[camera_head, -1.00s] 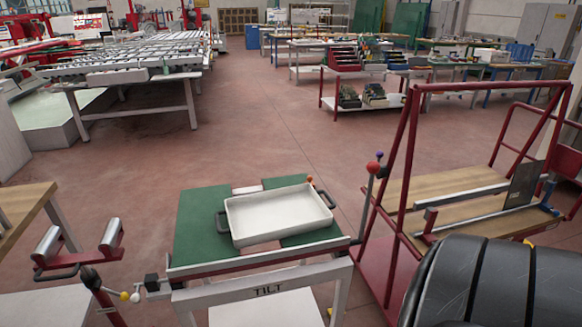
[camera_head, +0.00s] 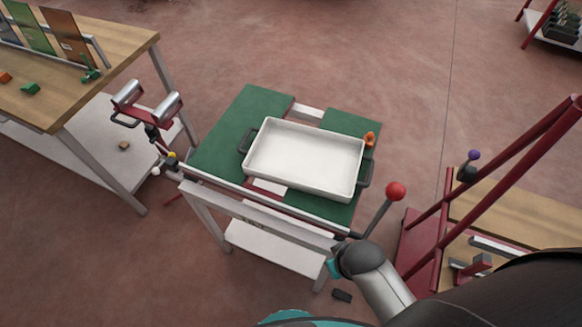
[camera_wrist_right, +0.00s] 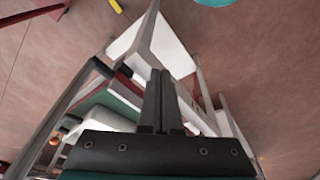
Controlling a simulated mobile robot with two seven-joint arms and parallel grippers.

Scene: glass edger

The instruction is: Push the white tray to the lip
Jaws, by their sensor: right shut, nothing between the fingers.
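The white tray (camera_head: 304,158) lies on the green top of the small table (camera_head: 228,138), with a dark handle at each end. It sits slightly turned, away from the table's left edge. A metal lip (camera_head: 265,203) runs along the table's near edge; a gap of table top shows between it and the tray's left part. My right gripper (camera_wrist_right: 162,85) is shut and empty in the right wrist view, with the table behind it. In the head view my right arm reaches the table's near right corner; its fingers are hidden there. My left gripper is not in view.
A red-knobbed lever (camera_head: 396,191) stands at the table's right corner, beside a red-framed cart (camera_head: 424,245). An orange piece (camera_head: 369,139) is by the tray's far right corner. A wooden bench (camera_head: 75,65) and a roller stand (camera_head: 147,108) are to the left.

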